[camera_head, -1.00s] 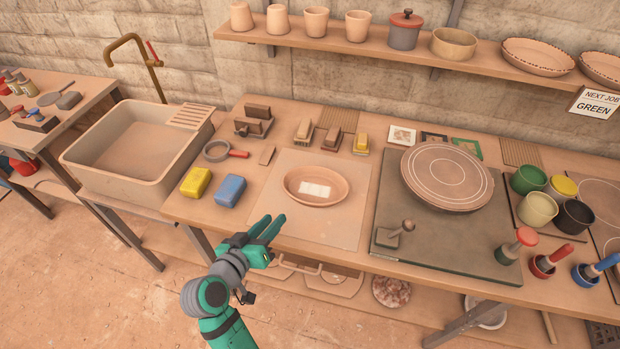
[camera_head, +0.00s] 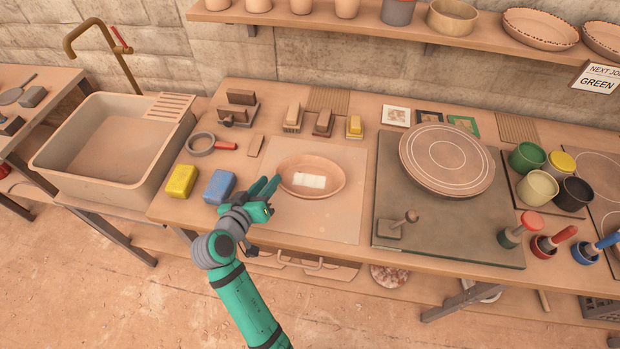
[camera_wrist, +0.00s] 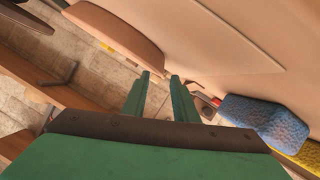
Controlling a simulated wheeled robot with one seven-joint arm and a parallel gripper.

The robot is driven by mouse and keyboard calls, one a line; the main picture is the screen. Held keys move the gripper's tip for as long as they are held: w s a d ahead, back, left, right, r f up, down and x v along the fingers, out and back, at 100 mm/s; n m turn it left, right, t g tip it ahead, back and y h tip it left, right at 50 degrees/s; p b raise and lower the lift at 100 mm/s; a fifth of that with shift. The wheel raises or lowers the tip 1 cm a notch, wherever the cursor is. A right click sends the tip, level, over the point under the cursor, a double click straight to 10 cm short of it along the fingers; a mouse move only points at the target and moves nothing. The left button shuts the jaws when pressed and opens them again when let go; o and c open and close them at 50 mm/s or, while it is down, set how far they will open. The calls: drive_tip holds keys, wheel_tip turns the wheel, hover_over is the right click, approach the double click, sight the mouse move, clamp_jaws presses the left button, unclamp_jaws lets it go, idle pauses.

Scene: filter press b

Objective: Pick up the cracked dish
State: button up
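A tan oval dish (camera_head: 322,165) lies on the pale square mat (camera_head: 340,222) in the head view, with a white rectangle on its floor. I cannot make out a crack on it at this size. My gripper (camera_head: 272,183) is close to the dish's left rim; contact cannot be told in this view. In the wrist view my gripper (camera_wrist: 163,78) has its two green fingers apart with nothing between them.
A blue sponge (camera_head: 219,187) and a yellow sponge (camera_head: 181,181) lie left of my gripper. The blue sponge also shows in the wrist view (camera_wrist: 262,120). A dark board (camera_head: 450,235) with a round disc (camera_head: 446,160) stands right of the mat. Small blocks and brushes stand behind.

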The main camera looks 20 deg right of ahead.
drive_tip(key=x, duration=0.4)
drive_tip(key=shift+w, duration=0.2)
drive_tip(key=shift+w+d+f, duration=0.15)
drive_tip(key=shift+d, duration=0.15)
drive_tip(key=shift+c, duration=0.2)
clamp_jaws()
